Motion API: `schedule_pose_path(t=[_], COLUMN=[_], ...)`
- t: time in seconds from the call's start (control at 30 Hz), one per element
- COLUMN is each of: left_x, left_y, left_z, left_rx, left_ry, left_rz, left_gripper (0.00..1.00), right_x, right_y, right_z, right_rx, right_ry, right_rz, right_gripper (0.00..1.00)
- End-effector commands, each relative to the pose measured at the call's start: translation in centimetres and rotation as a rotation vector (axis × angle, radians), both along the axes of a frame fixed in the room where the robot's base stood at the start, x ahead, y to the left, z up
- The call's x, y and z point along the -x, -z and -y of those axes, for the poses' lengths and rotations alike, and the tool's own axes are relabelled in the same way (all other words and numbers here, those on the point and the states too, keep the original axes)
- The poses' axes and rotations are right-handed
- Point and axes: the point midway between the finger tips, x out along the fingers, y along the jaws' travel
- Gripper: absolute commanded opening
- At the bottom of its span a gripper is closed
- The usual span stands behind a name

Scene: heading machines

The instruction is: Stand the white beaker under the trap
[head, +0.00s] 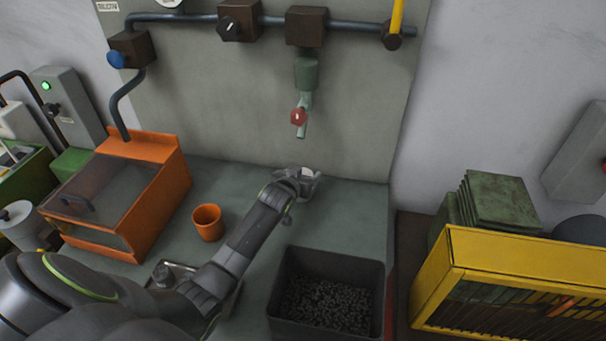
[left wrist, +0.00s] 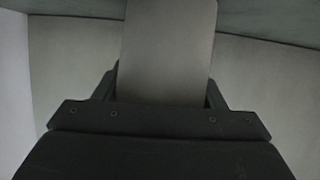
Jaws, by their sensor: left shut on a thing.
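The trap (head: 306,72) is a grey-green fitting on the wall pipe, with a red knob (head: 298,117) and a spout pointing down. My left gripper (head: 303,185) is below the spout, near the back of the bench, and is shut on the white beaker (head: 308,172). Only a small pale part of the beaker shows in the head view, mostly hidden by the gripper. In the left wrist view the beaker (left wrist: 166,60) is a pale grey shape between the dark fingers. I cannot tell whether its base touches the bench. My right gripper is not in view.
An orange cup (head: 208,222) stands left of my forearm. An orange machine with a clear cover (head: 105,195) is further left. A dark bin of small parts (head: 365,268) is at the front right. A yellow rack (head: 515,255) stands at the right.

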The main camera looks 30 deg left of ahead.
Motion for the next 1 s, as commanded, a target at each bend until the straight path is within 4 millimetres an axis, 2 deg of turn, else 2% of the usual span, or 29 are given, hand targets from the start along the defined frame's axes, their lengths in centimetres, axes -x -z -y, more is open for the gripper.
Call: schedule_pose_path(t=[0.03, 0.07, 0.2, 0.57, 0.77, 1.0], left_x=[0.0, 0.0, 0.0, 0.0, 1.7, 4.9], left_y=[0.3, 0.1, 0.1, -0.3, -0.8, -2.1], left_z=[0.0, 0.0, 0.0, 0.0, 0.2, 0.5], left_rx=[0.0, 0.0, 0.0, 0.0, 0.001, 0.001], left_ry=[0.0, 0.0, 0.0, 0.0, 0.0, 0.0], left_rz=[0.0, 0.0, 0.0, 0.0, 0.0, 0.001], left_gripper=[0.42, 0.68, 0.86, 0.86, 0.86, 0.86], right_x=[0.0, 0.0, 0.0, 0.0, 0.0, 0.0], right_y=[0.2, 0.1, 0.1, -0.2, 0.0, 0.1], right_z=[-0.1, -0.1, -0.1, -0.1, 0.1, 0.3], right_rx=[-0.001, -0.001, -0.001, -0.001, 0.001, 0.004], right_ry=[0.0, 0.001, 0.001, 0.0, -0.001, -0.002], right_rz=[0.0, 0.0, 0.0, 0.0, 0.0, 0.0], right_gripper=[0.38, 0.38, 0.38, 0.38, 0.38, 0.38])
